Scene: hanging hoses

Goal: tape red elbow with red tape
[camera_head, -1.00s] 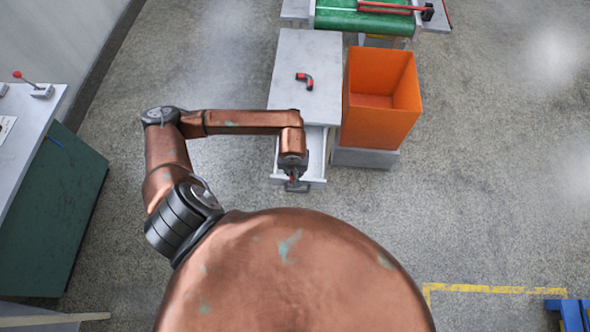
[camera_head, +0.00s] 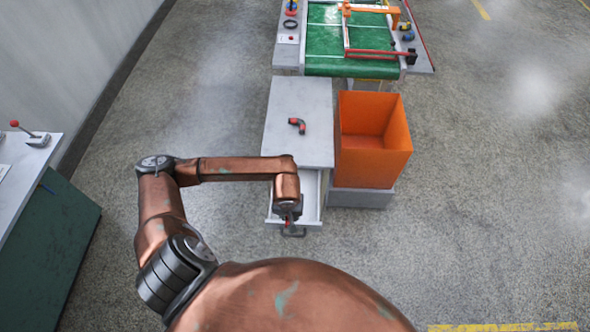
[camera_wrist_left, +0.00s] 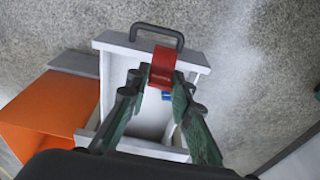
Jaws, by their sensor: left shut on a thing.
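The red elbow (camera_head: 297,126), red with dark parts, lies on the grey cabinet top (camera_head: 312,95) in the head view. Below it a white drawer (camera_head: 309,203) stands open. My left gripper (camera_head: 288,220) is over the open drawer, near its handle. In the left wrist view the left gripper (camera_wrist_left: 158,82) is shut on the red tape (camera_wrist_left: 162,68), held between the fingertips above the drawer (camera_wrist_left: 118,72). The fingers hide part of the drawer. My right gripper is not in view.
An orange bin (camera_head: 372,160) stands right of the cabinet. A green conveyor (camera_head: 325,62) is behind it. A small blue item (camera_wrist_left: 167,96) shows in the drawer. A grey-topped bench (camera_head: 30,150) is at the left. The floor on the right is mostly clear.

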